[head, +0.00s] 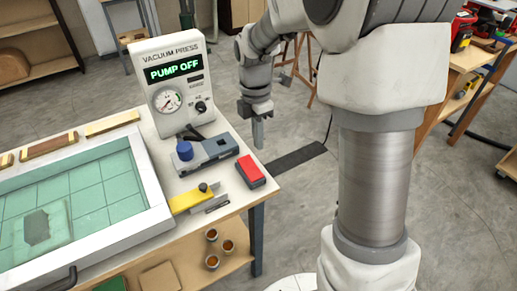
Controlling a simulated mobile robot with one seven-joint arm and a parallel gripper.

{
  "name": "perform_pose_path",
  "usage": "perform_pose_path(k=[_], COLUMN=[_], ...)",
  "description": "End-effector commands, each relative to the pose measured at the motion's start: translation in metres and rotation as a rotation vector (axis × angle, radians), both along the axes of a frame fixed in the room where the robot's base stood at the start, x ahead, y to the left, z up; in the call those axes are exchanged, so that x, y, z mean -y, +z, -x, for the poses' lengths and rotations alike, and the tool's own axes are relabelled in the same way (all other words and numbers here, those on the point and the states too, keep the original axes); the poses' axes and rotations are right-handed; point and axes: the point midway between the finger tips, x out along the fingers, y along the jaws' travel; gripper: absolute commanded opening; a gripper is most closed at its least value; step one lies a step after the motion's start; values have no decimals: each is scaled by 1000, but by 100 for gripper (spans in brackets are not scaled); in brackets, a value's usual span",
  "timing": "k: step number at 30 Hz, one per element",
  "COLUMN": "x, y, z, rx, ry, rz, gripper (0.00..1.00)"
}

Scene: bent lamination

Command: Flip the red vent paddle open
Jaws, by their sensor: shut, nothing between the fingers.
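The red vent paddle (250,170) is a small red block with a dark edge, lying at the right edge of the work table. My gripper (258,142) points down just behind it, by the table's right edge. It is shut and empty, apart from the paddle as far as I can tell. The vacuum press box (170,85) stands behind, its green display reading PUMP OFF, with a round gauge and a black knob. The paddle's underside is hidden.
A grey block with a blue knob (184,150) sits left of the paddle. A yellow piece with a black knob (188,199) lies in front. The framed green press (158,203) fills the table's left. Right of the table is open floor with a dark mat (296,158).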

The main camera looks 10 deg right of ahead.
Motion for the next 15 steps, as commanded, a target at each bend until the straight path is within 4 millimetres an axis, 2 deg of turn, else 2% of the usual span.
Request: perform_pose_path(k=[3,6,15], x=[1,1,2], y=[19,28,33], z=[2,4,5], rx=[2,0,-1], ry=[-1,0,1], rz=[0,0,0], gripper=[0,0,0])
